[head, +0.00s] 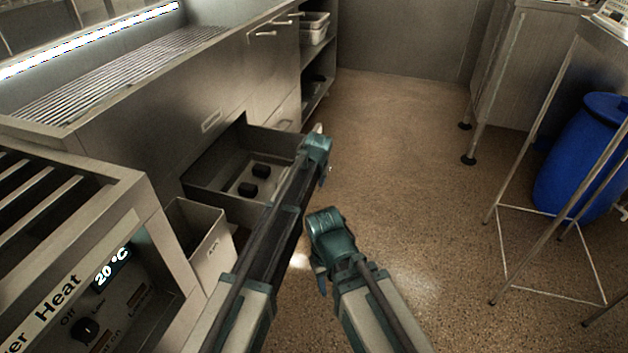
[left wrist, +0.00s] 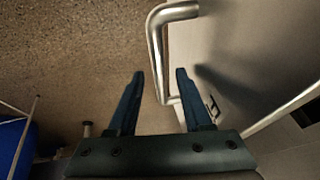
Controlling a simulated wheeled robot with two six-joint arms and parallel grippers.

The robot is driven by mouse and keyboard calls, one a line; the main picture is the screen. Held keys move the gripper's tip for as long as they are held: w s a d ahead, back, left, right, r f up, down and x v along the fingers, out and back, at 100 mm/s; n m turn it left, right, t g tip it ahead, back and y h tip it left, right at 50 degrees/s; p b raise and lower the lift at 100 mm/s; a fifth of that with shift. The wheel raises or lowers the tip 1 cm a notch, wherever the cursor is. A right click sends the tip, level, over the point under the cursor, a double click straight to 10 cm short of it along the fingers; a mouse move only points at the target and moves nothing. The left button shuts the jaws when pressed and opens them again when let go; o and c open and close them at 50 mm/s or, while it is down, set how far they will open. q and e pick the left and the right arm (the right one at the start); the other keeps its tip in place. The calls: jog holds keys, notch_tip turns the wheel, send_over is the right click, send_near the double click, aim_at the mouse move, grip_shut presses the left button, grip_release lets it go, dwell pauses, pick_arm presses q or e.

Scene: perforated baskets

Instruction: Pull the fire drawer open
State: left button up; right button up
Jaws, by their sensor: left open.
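The fire drawer (head: 205,165) stands pulled out of the steel counter, with black lumps (head: 254,180) on a pale plate inside. My left arm crosses in front of it and hides most of its front. My left gripper (head: 325,170) is beside the drawer's far front corner. In the left wrist view my left gripper (left wrist: 160,75) is open, and a curved metal handle (left wrist: 155,38) shows between and beyond its fingers, beside a steel panel. I cannot tell if they touch. My right gripper (head: 322,275) hangs over the floor; its jaws are unclear.
A smaller open steel bin (head: 200,235) juts out nearer to me, beside a heater unit (head: 95,290). Closed drawers with handles (head: 265,34) are farther along the counter. A blue barrel (head: 580,160) and metal stands are at the right. The middle floor is clear.

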pick_arm(q)
jog(key=shift+r, duration=0.1)
jog(key=p+v, duration=1.2)
jog(key=v, duration=0.1)
jog(key=shift+s+r, duration=0.15)
jog(key=shift+r, duration=0.1)
